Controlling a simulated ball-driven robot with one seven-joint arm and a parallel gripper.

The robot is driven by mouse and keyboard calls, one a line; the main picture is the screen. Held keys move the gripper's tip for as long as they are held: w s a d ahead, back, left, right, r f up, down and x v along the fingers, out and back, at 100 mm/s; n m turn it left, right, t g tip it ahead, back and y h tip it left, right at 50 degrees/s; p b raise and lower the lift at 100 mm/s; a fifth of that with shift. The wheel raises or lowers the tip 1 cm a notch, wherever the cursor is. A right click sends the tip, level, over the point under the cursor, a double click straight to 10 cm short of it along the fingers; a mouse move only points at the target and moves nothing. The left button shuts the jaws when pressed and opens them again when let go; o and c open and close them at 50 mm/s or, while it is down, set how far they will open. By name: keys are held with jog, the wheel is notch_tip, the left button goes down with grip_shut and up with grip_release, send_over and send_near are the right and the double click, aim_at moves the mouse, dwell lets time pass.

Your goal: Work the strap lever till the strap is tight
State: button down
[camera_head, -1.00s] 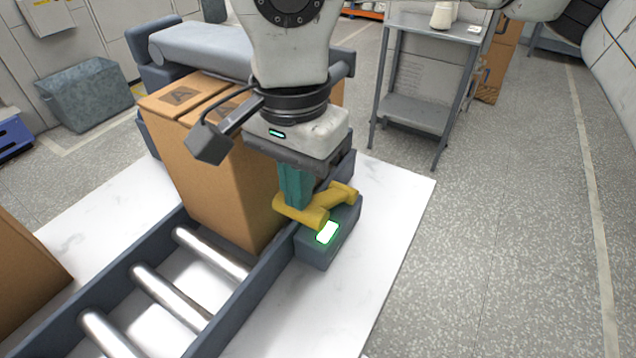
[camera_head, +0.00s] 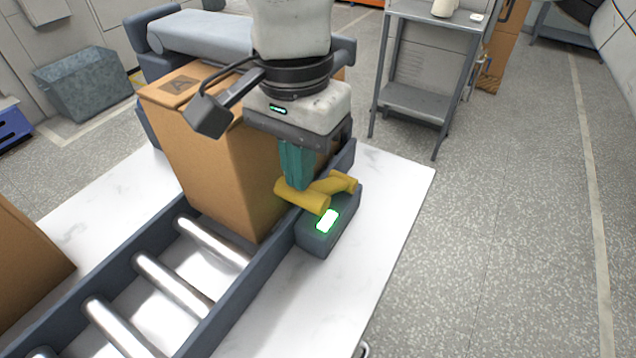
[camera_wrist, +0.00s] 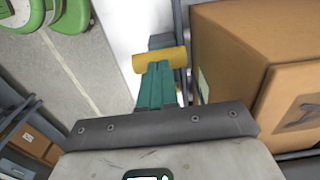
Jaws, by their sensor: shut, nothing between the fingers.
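The yellow strap lever (camera_head: 303,197) sits on a dark grey block (camera_head: 315,241) at the conveyor's right side rail. A green-edged lit window (camera_head: 327,221) shows on the block. My gripper (camera_head: 299,183) points down with its teal fingers shut and empty. Its tips are at the lever, behind its near bar; I cannot tell whether they touch. In the wrist view the shut fingers (camera_wrist: 157,72) reach up to the yellow lever (camera_wrist: 160,59), which crosses at their tips. A cardboard box (camera_head: 215,165) stands on the conveyor just left of my gripper. I cannot make out the strap.
The roller conveyor (camera_head: 175,279) runs toward the lower left on a white marble table (camera_head: 385,215). Another box (camera_head: 25,255) stands at the left edge. A grey metal stand (camera_head: 415,102) is behind on the right. The table right of the block is clear.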

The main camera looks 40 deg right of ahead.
jog(key=shift+a+f+b, duration=0.6)
jog(key=shift+f+b, duration=1.7)
jog(key=shift+f, duration=0.5)
jog(key=shift+d+r+p, duration=0.25)
jog(key=shift+r+p, duration=0.45)
jog(key=shift+r, duration=0.4)
jog(key=shift+d+r+p, duration=0.25)
jog(key=shift+r+p, duration=0.5)
jog(key=shift+r, duration=0.4)
jog(key=shift+d+r+p, duration=0.25)
jog(key=shift+r+p, duration=0.45)
jog(key=shift+r, duration=0.4)
jog(key=shift+f, duration=0.1)
jog(key=shift+a+f+b, duration=0.75)
jog(key=shift+f+b, duration=2.2)
jog(key=shift+f, duration=0.3)
jog(key=shift+d+r+p, duration=0.25)
jog(key=shift+r+p, duration=0.5)
jog(key=shift+r, duration=0.4)
jog(key=shift+d+r+p, duration=0.25)
jog(key=shift+r+p, duration=0.55)
jog(key=shift+r, duration=0.3)
jog(key=shift+d+r+p, duration=0.25)
jog(key=shift+r+p, duration=0.5)
jog(key=shift+r, duration=0.4)
